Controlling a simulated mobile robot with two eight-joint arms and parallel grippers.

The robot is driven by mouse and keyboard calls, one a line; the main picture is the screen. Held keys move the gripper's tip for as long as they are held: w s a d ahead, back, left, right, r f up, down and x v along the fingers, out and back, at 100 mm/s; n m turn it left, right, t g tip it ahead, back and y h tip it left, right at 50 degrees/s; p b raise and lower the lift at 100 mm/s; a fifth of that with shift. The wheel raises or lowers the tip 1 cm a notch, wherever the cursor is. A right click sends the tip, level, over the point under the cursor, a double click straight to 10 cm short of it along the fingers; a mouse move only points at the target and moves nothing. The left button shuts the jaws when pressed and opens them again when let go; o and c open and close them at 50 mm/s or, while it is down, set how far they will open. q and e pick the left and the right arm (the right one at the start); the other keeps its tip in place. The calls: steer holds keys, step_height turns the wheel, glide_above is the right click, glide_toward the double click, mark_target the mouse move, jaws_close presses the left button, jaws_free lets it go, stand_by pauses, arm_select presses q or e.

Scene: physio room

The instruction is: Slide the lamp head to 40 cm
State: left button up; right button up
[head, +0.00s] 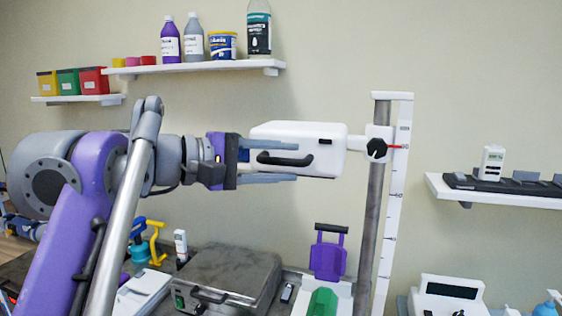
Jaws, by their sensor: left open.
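The lamp head (325,162) is a white box with a dark handle (285,159) on its front. It sits on a grey upright post (368,220) by a white bracket with a black knob (376,148). A red pointer (395,147) reaches from the bracket onto the white scale (394,215), near its upper end; the scale's numbers are too small to read surely. My left gripper (268,163) is open, level with the lamp head at its left end. My right gripper is out of view.
A shelf with bottles (193,37) and a tub is above my left arm. Coloured bins (92,80) stand at upper left. A right shelf (490,190) carries a small device. Below are a grey case (228,270) and a purple item (327,258).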

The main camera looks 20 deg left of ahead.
arm_select(q)
steer(key=shift+c, duration=0.3)
jaws_close()
stand_by(1.1)
